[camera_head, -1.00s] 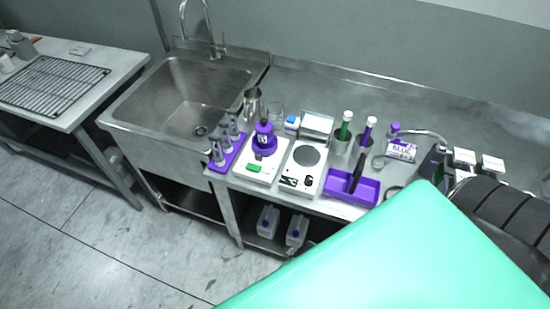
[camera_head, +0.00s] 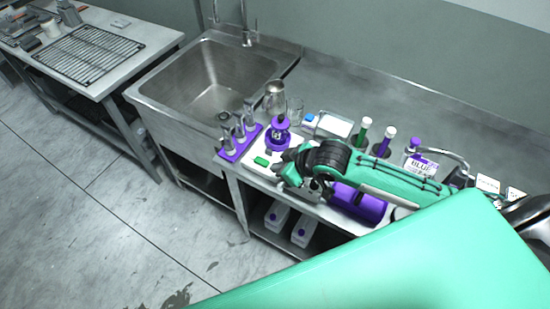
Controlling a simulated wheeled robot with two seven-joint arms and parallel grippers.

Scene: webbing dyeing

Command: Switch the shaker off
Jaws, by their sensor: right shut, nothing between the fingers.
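The shaker (camera_head: 256,149) is a low white unit on the steel bench, right of the purple rack. A purple holder with a flask (camera_head: 278,134) stands on it. Its green switch (camera_head: 262,161) shows on the front left of its top. My right gripper (camera_head: 280,166) is shut and empty, close beside the switch on its right; I cannot tell whether it touches the shaker. My right arm reaches in from the right and hides the shaker's right front part and most of the hotplate. My left gripper is not in view.
A purple rack of several small bottles (camera_head: 236,143) stands left of the shaker, near the sink (camera_head: 205,85). A metal jug (camera_head: 275,97) and a glass beaker (camera_head: 295,110) stand behind.

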